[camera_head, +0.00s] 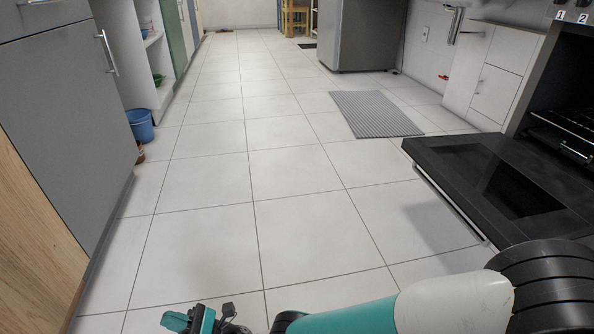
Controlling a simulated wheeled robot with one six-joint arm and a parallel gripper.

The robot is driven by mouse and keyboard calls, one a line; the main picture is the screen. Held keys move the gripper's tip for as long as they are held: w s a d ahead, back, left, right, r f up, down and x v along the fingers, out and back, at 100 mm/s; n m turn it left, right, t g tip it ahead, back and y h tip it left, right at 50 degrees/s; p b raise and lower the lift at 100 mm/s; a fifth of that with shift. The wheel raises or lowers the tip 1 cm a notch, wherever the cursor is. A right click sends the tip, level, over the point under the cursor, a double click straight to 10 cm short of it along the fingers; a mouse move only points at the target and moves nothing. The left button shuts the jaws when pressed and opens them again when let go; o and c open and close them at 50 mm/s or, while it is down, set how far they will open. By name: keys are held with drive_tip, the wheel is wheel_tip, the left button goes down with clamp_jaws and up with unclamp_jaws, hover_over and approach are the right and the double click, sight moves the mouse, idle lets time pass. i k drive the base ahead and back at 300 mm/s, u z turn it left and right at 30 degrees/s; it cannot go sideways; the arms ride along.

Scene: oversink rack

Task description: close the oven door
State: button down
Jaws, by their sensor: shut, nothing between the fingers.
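The oven door (499,187) is a black panel with a dark glass window, at the right. It is folded down and lies about level, out over the floor from the oven. The oven (563,85) stands at the right edge with its dark cavity open and a wire rack inside. My gripper (200,318) is at the bottom edge, left of centre, low in the picture. It is shut and empty, well to the left of the door and apart from it. My arm runs from it to the lower right, in front of the door's near corner.
White tiled floor (250,180) is clear through the middle. A grey mat (375,114) lies beyond the door. Grey and wooden cabinets (60,110) line the left, with a blue bucket (141,125) beside them. A grey fridge (364,35) stands at the back; white drawers (497,70) adjoin the oven.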

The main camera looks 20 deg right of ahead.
sight(514, 196)
drive_tip(key=i, duration=3.6)
drive_tip(key=z, duration=5.65)
